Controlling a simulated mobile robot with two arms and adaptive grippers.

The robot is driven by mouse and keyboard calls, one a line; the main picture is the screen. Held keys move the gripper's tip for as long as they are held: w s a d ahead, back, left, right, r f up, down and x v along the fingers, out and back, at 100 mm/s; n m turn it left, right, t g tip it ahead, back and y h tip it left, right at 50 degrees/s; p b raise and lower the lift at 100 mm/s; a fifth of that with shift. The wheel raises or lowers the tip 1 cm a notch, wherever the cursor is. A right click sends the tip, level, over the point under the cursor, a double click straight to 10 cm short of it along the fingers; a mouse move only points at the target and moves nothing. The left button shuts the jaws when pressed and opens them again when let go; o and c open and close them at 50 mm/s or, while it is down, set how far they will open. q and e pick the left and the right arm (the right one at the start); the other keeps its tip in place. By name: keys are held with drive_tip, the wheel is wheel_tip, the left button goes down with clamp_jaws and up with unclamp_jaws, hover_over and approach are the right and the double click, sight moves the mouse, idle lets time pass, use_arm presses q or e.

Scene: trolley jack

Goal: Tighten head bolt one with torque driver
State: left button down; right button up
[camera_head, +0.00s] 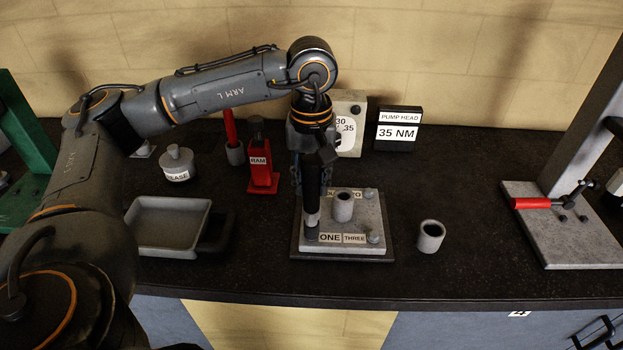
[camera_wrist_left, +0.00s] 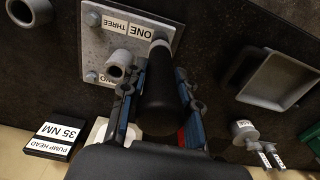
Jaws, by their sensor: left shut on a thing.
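My left gripper (camera_head: 312,180) is shut on the black torque driver (camera_head: 312,190), held upright. The driver's lower end is over the corner of the pump head plate (camera_head: 368,208) by the label ONE (camera_head: 330,238); it seems to stand on bolt one, but the bolt is hidden under it. In the left wrist view the driver (camera_wrist_left: 158,85) sits between the two blue-padded fingers (camera_wrist_left: 155,100), its tip beside the ONE label (camera_wrist_left: 132,32). Another bolt (camera_head: 373,236) shows by the label THREE. My right gripper is not in view.
A grey cylinder (camera_head: 343,206) stands up from the plate, and a loose grey sleeve (camera_head: 430,237) stands to its right. A 35 NM sign (camera_head: 398,131) stands behind. A red RAM part (camera_head: 261,165) and a grey tray (camera_head: 168,226) are at left.

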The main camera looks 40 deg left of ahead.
sight(312, 159)
use_arm(q)
drive_tip(key=shift+f+b, duration=0.4)
drive_tip(key=shift+b, duration=0.1)
idle(1.2)
drive_tip(key=shift+s+d+f+b, duration=0.1)
drive_tip(key=shift+f+b, duration=0.05)
drive_tip(key=shift+b, duration=0.6)
idle(1.0)
drive_tip(key=shift+r+p, duration=0.55)
drive_tip(key=shift+r, duration=0.2)
drive_tip(key=shift+r+p, duration=1)
drive_tip(key=shift+r, duration=0.9)
